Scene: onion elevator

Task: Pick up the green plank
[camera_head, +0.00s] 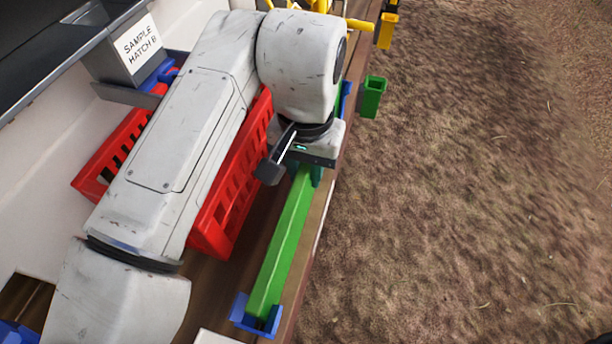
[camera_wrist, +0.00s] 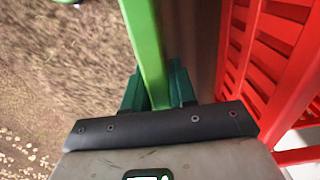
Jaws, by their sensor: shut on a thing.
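The green plank (camera_head: 285,241) is a long bar lying along the wooden ledge, its near end in a blue bracket (camera_head: 255,314). Its far end is hidden behind my arm in the head view. My gripper (camera_head: 311,175) is over the plank, with dark green fingers. In the wrist view my gripper (camera_wrist: 158,88) has one finger on each side of the plank (camera_wrist: 144,38), shut on it. The plank appears to rest in the bracket still.
A red slatted crate (camera_head: 233,188) stands close left of the plank; it also shows in the wrist view (camera_wrist: 275,50). A green square holder (camera_head: 372,97) and a yellow one (camera_head: 387,30) are on the ledge's outer side. A box labelled "SAMPLE HATCH B" (camera_head: 135,45) is at upper left. Open ground lies right.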

